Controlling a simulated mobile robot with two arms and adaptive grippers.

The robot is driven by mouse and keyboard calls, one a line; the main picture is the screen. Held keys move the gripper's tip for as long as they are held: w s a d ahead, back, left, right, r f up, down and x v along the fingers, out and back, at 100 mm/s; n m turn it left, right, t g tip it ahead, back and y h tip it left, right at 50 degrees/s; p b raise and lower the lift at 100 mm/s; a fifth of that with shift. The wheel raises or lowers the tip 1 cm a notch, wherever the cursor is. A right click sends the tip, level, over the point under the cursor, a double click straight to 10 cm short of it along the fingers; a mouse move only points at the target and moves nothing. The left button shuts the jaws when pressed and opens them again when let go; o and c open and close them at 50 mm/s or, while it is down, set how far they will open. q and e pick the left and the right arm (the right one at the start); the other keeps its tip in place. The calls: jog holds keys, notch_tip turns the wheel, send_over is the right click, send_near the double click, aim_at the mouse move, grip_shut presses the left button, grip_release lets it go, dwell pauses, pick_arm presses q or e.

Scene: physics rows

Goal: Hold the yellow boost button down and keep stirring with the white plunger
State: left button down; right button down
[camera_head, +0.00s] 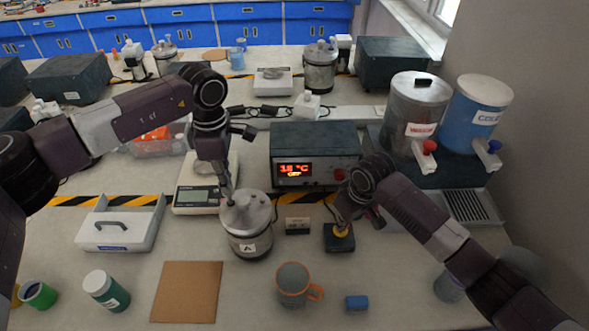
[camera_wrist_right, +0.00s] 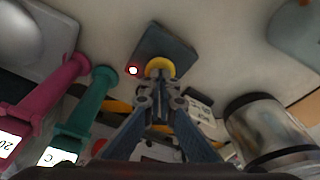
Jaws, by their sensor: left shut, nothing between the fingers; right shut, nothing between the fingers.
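The yellow boost button (camera_head: 340,231) sits on a small dark box (camera_head: 330,243) right of the steel vessel. In the right wrist view the button (camera_wrist_right: 160,64) is just beyond the fingertips of my right gripper (camera_wrist_right: 160,82). My right gripper (camera_head: 344,220) is shut and points down at the button; it touches or nearly touches it, and I cannot tell whether the button is pressed. My left gripper (camera_head: 228,190) is shut over the lid of the steel vessel (camera_head: 249,243) marked A. The white plunger is not clearly visible there.
A heater unit (camera_head: 315,150) behind reads 18 °C and OFF. A scale (camera_head: 190,197) stands behind left of the vessel. A grey mug (camera_head: 293,283), blue block (camera_head: 357,303) and brown mat (camera_head: 187,292) lie in front. Two taps tanks (camera_head: 413,105) stand back right.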

pick_arm(q)
jog(key=shift+r, duration=0.5)
jog(key=shift+f, duration=0.1)
dwell(0.3)
jog(key=shift+f, duration=1.9)
jog(key=shift+r, duration=2)
jog(key=shift+f, duration=0.1)
